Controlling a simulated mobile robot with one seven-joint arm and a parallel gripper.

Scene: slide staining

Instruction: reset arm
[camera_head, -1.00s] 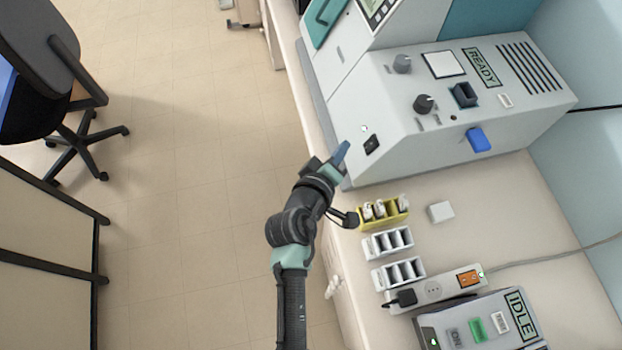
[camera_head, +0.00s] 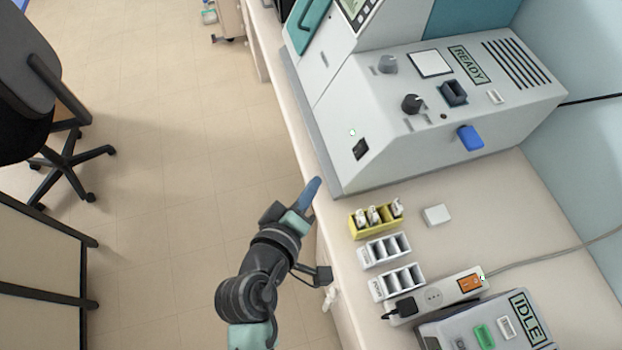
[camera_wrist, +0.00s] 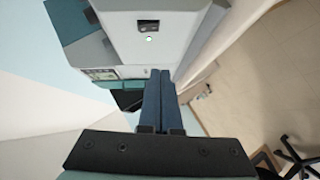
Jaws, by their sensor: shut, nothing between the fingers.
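My gripper (camera_head: 312,188) is at the left edge of the bench in the head view, short of the large grey machine. Its blue fingers are together and empty, and they also show in the wrist view (camera_wrist: 160,98). The fingertips are apart from the machine and the racks. The large grey machine (camera_head: 400,150) has a "READY" display, knobs and a blue tab on its front. In the wrist view the machine (camera_wrist: 160,50) lies beyond the fingertips.
A yellow rack (camera_head: 366,232) holding several white-topped slides stands on the bench, with two white racks (camera_head: 372,253) below it. A power strip (camera_head: 440,296) and a device showing "IDLE" (camera_head: 500,335) are nearer. The floor (camera_head: 190,190) to the left is clear up to a chair (camera_head: 65,165).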

